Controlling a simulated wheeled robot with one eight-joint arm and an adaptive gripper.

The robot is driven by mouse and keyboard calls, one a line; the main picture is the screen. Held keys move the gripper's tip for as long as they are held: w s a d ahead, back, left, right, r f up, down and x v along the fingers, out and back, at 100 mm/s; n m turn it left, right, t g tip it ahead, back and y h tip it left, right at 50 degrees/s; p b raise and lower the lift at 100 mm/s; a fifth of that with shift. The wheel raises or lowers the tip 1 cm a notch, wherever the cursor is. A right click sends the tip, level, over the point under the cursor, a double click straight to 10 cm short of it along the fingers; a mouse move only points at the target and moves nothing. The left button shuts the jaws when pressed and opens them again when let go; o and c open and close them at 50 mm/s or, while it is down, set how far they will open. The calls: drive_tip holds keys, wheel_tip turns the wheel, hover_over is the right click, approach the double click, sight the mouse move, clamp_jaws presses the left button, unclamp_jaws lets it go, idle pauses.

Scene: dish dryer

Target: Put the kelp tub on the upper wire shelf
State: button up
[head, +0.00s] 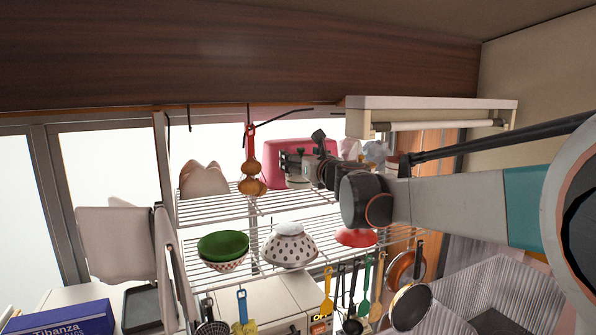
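The upper wire shelf (225,207) hangs in front of the window. My gripper (298,165) reaches in from the right, just above the right half of this shelf. A small pale container (298,182) shows at the fingers, with its base close to the wires. It may be the kelp tub, but no label is readable. The dark fingers overlap it, so I cannot tell whether they grip it or whether it rests on the shelf.
A pink tub (272,160) stands behind my gripper. Utensils hang below.

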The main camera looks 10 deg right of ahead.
drive_tip(key=f, duration=0.3)
drive_tip(key=shift+s, duration=0.2)
drive_tip(key=shift+w+f, duration=0.15)
drive_tip(key=shift+f, duration=0.1)
drive_tip(key=shift+s, duration=0.2)
drive_tip(key=shift+f, duration=0.1)
drive_tip(key=o, duration=1.1)
drive_tip(key=shift+w, duration=0.15)
drive_tip(key=shift+c, duration=0.2)
